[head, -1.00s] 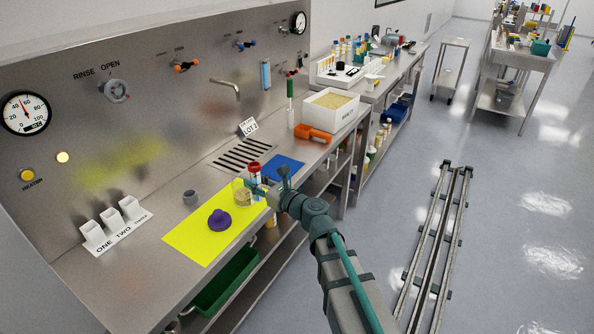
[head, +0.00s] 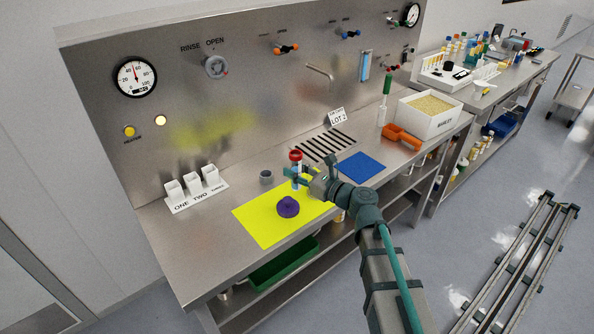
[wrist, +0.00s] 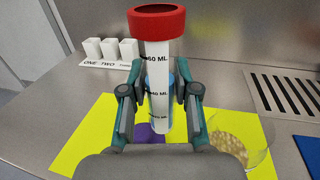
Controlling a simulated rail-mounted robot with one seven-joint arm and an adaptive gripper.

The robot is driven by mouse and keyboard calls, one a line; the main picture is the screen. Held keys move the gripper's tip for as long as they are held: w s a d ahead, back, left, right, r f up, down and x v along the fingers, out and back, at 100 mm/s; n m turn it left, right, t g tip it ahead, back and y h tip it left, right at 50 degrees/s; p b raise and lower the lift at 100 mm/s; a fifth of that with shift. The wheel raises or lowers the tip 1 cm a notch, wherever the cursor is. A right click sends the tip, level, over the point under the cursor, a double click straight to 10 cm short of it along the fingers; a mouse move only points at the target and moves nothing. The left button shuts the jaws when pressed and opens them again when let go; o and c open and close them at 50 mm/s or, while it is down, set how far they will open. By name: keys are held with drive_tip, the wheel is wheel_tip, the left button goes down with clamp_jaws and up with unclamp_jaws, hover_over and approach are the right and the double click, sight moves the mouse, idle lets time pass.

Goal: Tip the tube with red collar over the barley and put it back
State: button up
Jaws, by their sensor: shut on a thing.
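The tube with red collar (head: 297,171) stands upright in my gripper (head: 303,179), above the yellow mat (head: 262,225). In the wrist view, the tube (wrist: 158,55) shows its volume marks and blue contents, with my gripper's fingers (wrist: 158,95) shut on its sides. A clear glass vessel with barley (wrist: 235,140) stands on the mat to the right of the tube in that view. In the head view this vessel is mostly hidden by my gripper. A white box labelled BARLEY (head: 447,123) holds more grain at the back right.
A purple object (head: 288,206) lies on the yellow mat near my gripper. A white holder marked ONE, TWO (head: 197,196) stands at the left. A small grey cup (head: 266,177), a blue mat (head: 360,167), a drain grille (head: 325,146) and an orange scoop (head: 402,137) are around.

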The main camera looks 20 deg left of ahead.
drive_tip(key=shift+f, duration=0.1)
drive_tip(key=shift+w+d+f+m, duration=0.2)
drive_tip(key=shift+f+m, duration=0.4)
drive_tip(key=shift+m, duration=0.4)
drive_tip(key=shift+w+d+r+m+t+y+p, duration=0.1)
drive_tip(key=shift+w+m+t+y+p, duration=0.25)
drive_tip(key=shift+m+p, duration=0.6)
drive_tip(key=shift+w+d+m+b, duration=0.15)
drive_tip(key=shift+w+m+b, duration=0.05)
drive_tip(key=shift+m+b, duration=0.2)
drive_tip(key=shift+w+d+m+p, duration=0.2)
drive_tip(key=shift+m+p, duration=0.15)
drive_tip(key=shift+m, duration=0.3)
